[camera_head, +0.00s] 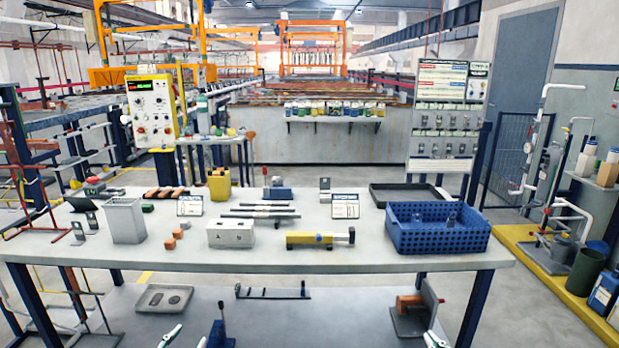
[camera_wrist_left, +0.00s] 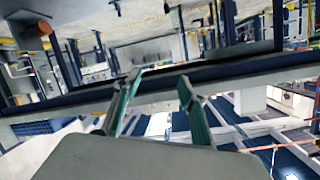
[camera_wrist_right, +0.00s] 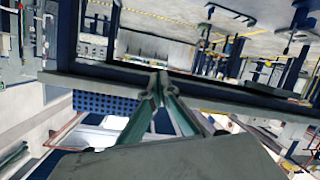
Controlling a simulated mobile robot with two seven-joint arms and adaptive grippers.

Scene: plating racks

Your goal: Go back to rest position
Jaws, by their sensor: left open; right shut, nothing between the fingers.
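My left gripper (camera_head: 185,338) shows at the bottom edge of the head view, in front of the workbench (camera_head: 330,258) and below its top. Its green fingers stand apart and empty in the left wrist view (camera_wrist_left: 159,80). My right gripper (camera_head: 435,340) shows at the bottom edge, right of the middle. Its fingertips meet with nothing between them in the right wrist view (camera_wrist_right: 158,80). Both grippers are apart from the things on the bench. Most of both arms is out of view.
On the bench stand a blue crate (camera_head: 435,240), a dark tray (camera_head: 424,194), a yellow cylinder fixture (camera_head: 320,239), a white block (camera_head: 231,233) and a grey bin (camera_head: 124,219). A lower shelf holds a small tray (camera_head: 164,298) and fixtures. The bench's front strip is clear.

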